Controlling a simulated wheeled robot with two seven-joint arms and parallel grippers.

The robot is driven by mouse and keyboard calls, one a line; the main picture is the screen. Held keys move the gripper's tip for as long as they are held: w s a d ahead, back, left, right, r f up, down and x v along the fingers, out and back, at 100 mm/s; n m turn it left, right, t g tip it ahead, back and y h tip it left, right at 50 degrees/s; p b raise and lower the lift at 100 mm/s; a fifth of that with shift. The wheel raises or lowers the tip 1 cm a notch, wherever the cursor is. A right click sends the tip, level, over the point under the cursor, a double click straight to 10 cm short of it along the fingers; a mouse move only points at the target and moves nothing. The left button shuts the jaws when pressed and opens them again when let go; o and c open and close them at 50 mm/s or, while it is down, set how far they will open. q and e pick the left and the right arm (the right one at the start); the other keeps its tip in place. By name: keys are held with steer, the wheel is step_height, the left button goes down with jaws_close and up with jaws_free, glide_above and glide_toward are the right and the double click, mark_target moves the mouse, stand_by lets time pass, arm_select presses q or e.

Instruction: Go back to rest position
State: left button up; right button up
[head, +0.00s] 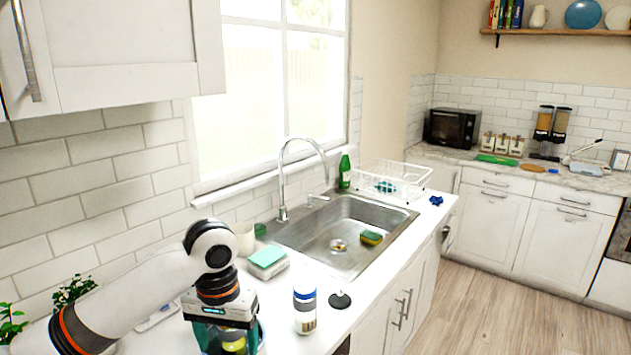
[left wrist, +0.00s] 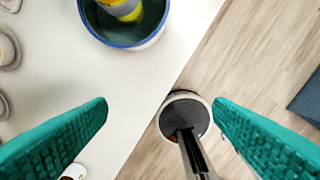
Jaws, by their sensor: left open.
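My left gripper (head: 228,338) is low over the counter near the bottom of the head view, pointing down. In the head view the yellow object is partly hidden behind the gripper. My right gripper is in neither view.
A white bottle with a blue cap (head: 305,312) stands right of the gripper. Behind are a sponge on a stack (head: 268,258), the sink (head: 350,218) with a faucet (head: 283,180), and a dish rack (head: 395,175). Wall cabinets (head: 125,45) hang upper left. Floor (head: 480,310) at right is clear.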

arm_select(q)
steer(key=s+d+f+m+t+h, duration=0.1)
steer(key=s+d+f+h, duration=0.1)
steer(key=s+d+f, duration=0.35)
steer(key=s+d+f+m+t+h, duration=0.1)
steer(key=s+d+f+m+h, duration=0.1)
steer(key=s+f, duration=0.6)
steer(key=s+a+f+n+t+y, duration=0.1)
steer(key=s+a+f+y, duration=0.1)
steer(key=s+a+f, duration=0.35)
steer(key=s+a+f+n+t+y, duration=0.1)
steer(key=s+a+f+n+y, duration=0.15)
steer(key=s+a, duration=0.5)
step_height(320, 180, down, 25)
steer(key=m+g, duration=0.1)
steer(key=g, duration=0.1)
steer(key=s+a+f+g+b, duration=0.1)
steer(key=s+a+f, duration=0.2)
steer(key=s+f, duration=1.4)
steer(key=shift+s+f, duration=0.3)
steer(key=shift+f, duration=0.2)
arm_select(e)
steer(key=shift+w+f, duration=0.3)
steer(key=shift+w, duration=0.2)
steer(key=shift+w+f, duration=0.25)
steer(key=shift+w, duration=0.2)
